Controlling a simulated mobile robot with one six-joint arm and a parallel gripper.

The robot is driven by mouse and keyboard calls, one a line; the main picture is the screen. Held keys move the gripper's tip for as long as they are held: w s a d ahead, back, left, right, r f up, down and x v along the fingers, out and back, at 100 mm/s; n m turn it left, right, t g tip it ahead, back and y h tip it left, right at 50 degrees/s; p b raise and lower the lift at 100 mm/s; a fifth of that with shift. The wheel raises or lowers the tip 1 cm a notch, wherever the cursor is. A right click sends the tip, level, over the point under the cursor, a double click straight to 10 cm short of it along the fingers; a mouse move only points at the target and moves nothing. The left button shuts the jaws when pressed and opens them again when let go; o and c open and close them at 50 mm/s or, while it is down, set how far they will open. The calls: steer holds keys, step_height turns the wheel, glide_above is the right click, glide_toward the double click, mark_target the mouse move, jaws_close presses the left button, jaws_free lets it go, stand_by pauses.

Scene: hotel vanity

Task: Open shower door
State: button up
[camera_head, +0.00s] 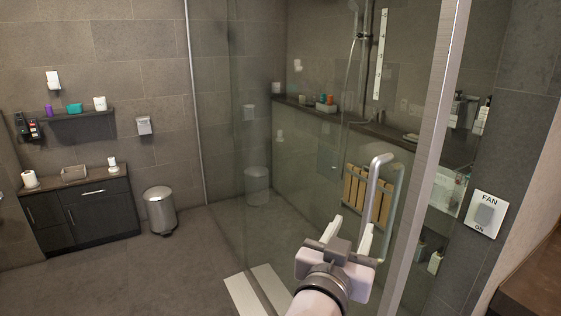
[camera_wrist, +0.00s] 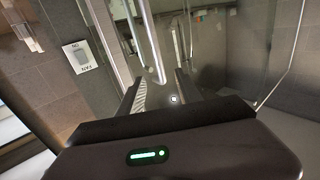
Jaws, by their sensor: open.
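The glass shower door (camera_head: 300,180) is a clear panel at the centre of the head view, and it looks shut, though its edge is hard to make out. Its metal handle (camera_head: 373,190) is an upright bar with a curved top; a second parallel bar shows just to its right. The handle also shows in the wrist view (camera_wrist: 150,40). My gripper (camera_head: 349,230) is open near the handle's lower part, its fingers pointing towards the glass. In the wrist view the bar's lower end appears between the fingertips (camera_wrist: 157,90). I cannot tell whether either finger touches it.
A metal post (camera_head: 432,140) stands right of the handle, with a fan switch plate (camera_head: 485,214) on the wall beyond. A wooden slatted seat (camera_head: 365,195) shows through the glass. A bin (camera_head: 160,210) and dark cabinet (camera_head: 85,210) stand left; the floor before them is clear.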

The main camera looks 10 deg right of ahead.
mark_target(371, 190)
steer(key=p+x, duration=0.1)
steer(key=x, duration=0.4)
steer(key=p+x, duration=0.1)
steer(key=x, duration=1.1)
steer(key=shift+s+d+r+p, duration=0.1)
steer(key=shift+d+r+p, duration=0.2)
steer(key=shift+r+p, duration=0.1)
jaws_close()
stand_by(0.3)
